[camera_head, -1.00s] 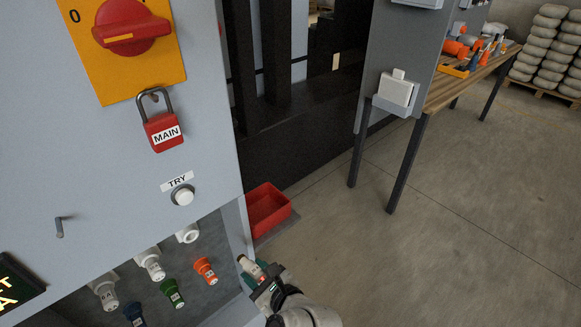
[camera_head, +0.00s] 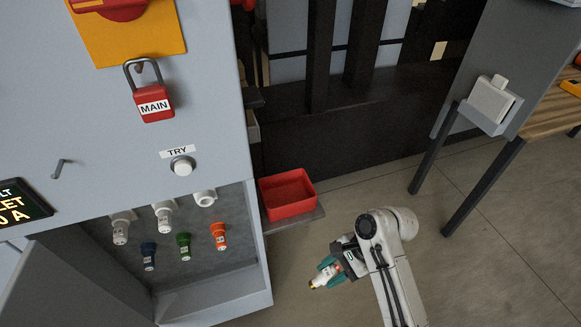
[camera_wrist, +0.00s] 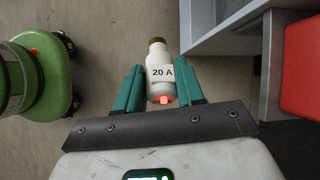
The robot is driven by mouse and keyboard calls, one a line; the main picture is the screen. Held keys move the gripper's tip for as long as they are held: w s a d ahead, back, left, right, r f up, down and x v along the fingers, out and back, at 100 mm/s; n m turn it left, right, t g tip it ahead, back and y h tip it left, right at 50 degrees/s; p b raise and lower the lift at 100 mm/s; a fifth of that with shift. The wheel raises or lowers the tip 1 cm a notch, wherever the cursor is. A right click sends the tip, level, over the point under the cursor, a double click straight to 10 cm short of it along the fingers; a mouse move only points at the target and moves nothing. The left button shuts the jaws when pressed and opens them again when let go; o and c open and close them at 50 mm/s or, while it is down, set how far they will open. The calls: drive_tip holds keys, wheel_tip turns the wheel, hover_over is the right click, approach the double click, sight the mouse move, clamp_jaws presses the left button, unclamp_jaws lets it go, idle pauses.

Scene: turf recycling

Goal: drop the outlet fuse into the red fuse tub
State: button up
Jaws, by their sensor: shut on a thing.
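My gripper (camera_head: 329,272) is shut on a white fuse (camera_wrist: 161,72) with a brass end and a "20 A" label. The fuse also shows in the head view (camera_head: 319,283), held in the air over the floor, in front of and to the right of the open cabinet. Its tip points away from my wrist. The red tub (camera_head: 288,195) stands on a small ledge beside the cabinet's right side and looks empty. It is up and left of my gripper in the head view. Part of it shows at the right edge of the wrist view (camera_wrist: 302,67).
The cabinet (camera_head: 215,90) holds several fuses and holders, including orange (camera_head: 219,236), green (camera_head: 184,246) and blue (camera_head: 149,256) ones. A red "MAIN" padlock (camera_head: 154,104) hangs on its front. A workbench (camera_head: 553,112) stands at the right. The floor between is clear.

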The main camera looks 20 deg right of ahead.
drive_tip(key=n, duration=0.1)
drive_tip(key=n+g+h, duration=0.1)
drive_tip(key=n, duration=0.1)
drive_tip(key=n+g+h, duration=0.1)
drive_tip(key=n, duration=0.1)
drive_tip(key=shift+s+d+r, duration=0.15)
drive_tip(key=shift+s, duration=0.2)
drive_tip(key=n, duration=0.1)
drive_tip(key=n+h, duration=0.2)
drive_tip(key=shift+s+d+r+n, duration=0.15)
drive_tip(key=shift+d+r+n, duration=0.1)
drive_tip(key=shift+n, duration=0.15)
drive_tip(key=shift+a+r+n+h, duration=0.1)
drive_tip(key=shift+n+h, duration=0.2)
drive_tip(key=shift+n, duration=0.3)
drive_tip(key=shift+n, duration=0.3)
